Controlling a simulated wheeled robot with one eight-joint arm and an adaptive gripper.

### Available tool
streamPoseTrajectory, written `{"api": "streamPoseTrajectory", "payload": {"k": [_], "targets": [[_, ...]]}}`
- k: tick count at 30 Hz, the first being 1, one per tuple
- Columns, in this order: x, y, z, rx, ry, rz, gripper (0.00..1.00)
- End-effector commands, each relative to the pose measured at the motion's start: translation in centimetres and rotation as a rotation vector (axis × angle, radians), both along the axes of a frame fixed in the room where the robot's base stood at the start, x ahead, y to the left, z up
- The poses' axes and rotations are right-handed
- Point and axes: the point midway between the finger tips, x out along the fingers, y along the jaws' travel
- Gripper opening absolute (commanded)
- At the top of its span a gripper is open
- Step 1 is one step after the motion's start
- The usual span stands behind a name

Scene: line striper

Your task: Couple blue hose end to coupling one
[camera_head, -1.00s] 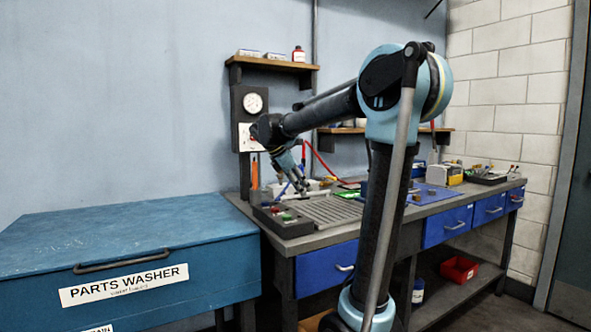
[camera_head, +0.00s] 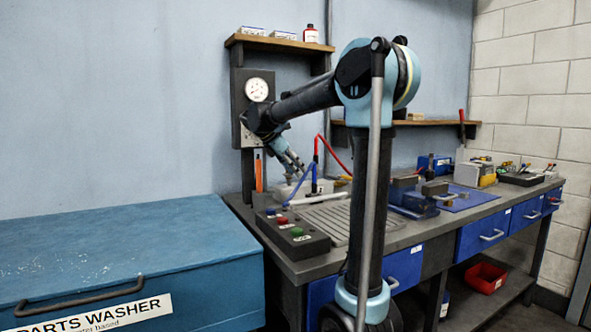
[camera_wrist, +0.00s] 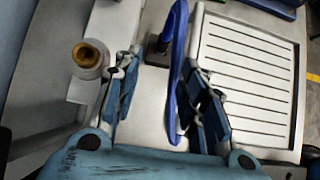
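My gripper (camera_head: 297,166) hangs over the left end of the bench, pointing down and to the right. In the wrist view my gripper (camera_wrist: 162,60) is open, its two fingers well apart. The blue hose (camera_wrist: 175,95) runs beside the inner side of the right finger; contact cannot be told. In the head view the blue hose (camera_head: 300,187) shows just below the gripper. A round brass fitting (camera_wrist: 87,55) on a pale block lies left of the left finger; it looks like a coupling, but no number is readable.
A red hose (camera_head: 335,157) arches behind the gripper. A grey slotted tray (camera_wrist: 250,75) lies right of the hose. A button box (camera_head: 291,232) sits at the bench's front left. The parts washer (camera_head: 130,250) stands left. A gauge panel (camera_head: 257,90) is behind.

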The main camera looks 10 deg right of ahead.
Motion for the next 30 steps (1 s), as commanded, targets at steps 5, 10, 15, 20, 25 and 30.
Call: {"api": "streamPoseTrajectory", "payload": {"k": [5, 10, 15, 20, 25, 30], "targets": [[0.4, -1.8, -1.1, 0.000, 0.000, -0.013, 0.38], [0.8, -3.0, -2.3, 0.001, -0.001, -0.017, 0.38], [1.3, -4.1, -3.6, 0.000, 0.000, -0.018, 0.38], [1.6, -5.1, -4.8, 0.000, -0.001, -0.019, 0.38], [2.0, -6.0, -5.9, 0.000, -0.001, -0.018, 0.38], [2.3, -6.7, -6.8, 0.000, -0.001, -0.019, 0.38]]}}
